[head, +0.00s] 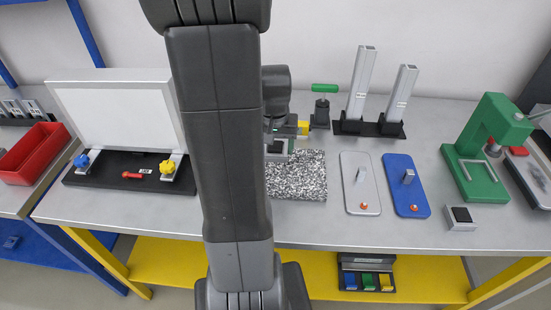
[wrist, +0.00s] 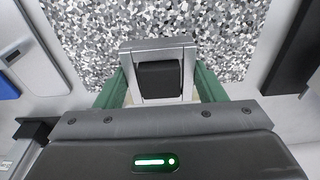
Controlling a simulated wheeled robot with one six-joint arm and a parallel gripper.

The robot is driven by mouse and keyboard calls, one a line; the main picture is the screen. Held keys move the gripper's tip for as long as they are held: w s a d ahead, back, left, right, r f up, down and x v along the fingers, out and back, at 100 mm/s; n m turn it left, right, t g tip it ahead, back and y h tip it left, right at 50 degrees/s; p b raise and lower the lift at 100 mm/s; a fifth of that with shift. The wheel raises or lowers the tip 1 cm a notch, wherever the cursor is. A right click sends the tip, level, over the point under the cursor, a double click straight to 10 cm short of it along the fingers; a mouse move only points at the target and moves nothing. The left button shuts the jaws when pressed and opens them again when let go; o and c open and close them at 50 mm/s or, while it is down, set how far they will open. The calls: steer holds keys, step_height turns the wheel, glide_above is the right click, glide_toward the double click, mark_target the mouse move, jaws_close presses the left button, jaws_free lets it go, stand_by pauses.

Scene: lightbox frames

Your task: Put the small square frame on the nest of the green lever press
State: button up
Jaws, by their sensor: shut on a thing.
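The small square frame (wrist: 158,45), silver with a dark middle, is between the green fingers of my gripper (wrist: 160,84) in the wrist view. My gripper is shut on it, over a black-and-white speckled slab (head: 297,184). In the head view my gripper (head: 282,140) is partly hidden behind my arm, and the frame shows only in part. I cannot tell whether the frame touches the slab. The green lever press (head: 491,140) stands at the right of the bench, its nest area (head: 478,180) on the green base.
A small silver block with a dark top (head: 460,219) lies before the press. A white plate (head: 360,190) and a blue plate (head: 405,190) lie between slab and press. Two upright metal posts (head: 361,85) stand behind them. A white panel stand (head: 118,115) is at left.

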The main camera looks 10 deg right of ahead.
mark_target(275, 168)
steer(key=shift+f, duration=2.75)
steer(key=shift+f, duration=0.15)
steer(key=o, duration=0.7)
steer(key=shift+c, duration=0.2)
steer(key=o, duration=0.4)
